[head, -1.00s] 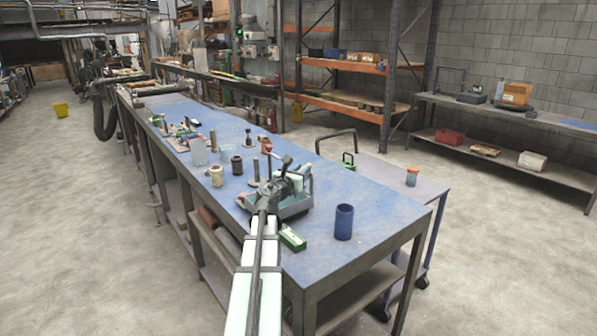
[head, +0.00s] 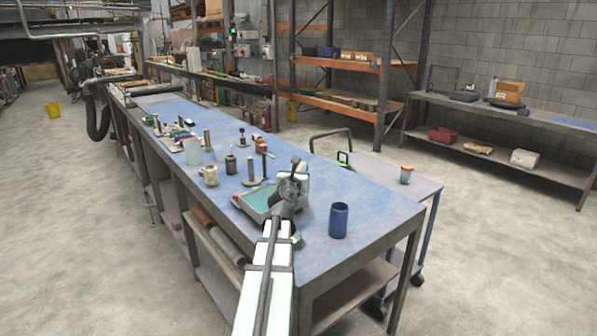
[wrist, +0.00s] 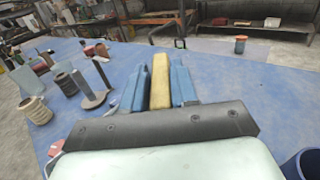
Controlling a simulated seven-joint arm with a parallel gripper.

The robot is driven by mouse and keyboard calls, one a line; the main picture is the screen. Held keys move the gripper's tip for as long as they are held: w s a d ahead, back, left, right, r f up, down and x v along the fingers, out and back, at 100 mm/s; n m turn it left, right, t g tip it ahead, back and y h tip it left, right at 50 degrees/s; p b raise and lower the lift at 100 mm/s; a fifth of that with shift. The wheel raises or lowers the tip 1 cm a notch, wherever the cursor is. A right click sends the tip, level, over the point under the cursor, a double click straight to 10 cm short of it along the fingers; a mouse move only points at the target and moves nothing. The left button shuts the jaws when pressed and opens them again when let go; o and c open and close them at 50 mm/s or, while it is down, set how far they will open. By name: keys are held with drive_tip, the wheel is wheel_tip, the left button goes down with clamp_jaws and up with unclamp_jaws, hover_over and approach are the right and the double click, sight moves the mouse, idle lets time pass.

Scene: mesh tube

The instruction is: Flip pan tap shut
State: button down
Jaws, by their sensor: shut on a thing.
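A grey-rimmed pan (head: 247,206) with a green inside sits on the blue bench. A small red part (head: 236,198) shows at its left end; I cannot tell whether it is the tap. My gripper (head: 301,175) is over the pan's right end, partly hiding it. In the wrist view my gripper (wrist: 158,75) has its blue fingers closed on both sides of a long yellow block (wrist: 160,82). A pale yellow patch near the gripper in the head view may be this block. A bit of red shows left of the palm in the wrist view.
A blue cup (head: 339,220) stands right of my arm. An orange-lidded jar (head: 406,174) is on the trolley.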

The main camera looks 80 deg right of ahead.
idle(0.5)
drive_tip(key=c, duration=1)
unclamp_jaws()
drive_tip(key=shift+o, duration=0.2)
drive_tip(key=shift+a, duration=0.15)
drive_tip(key=a, duration=0.7)
drive_tip(key=shift+w, duration=0.35)
drive_tip(key=shift+a, duration=0.1)
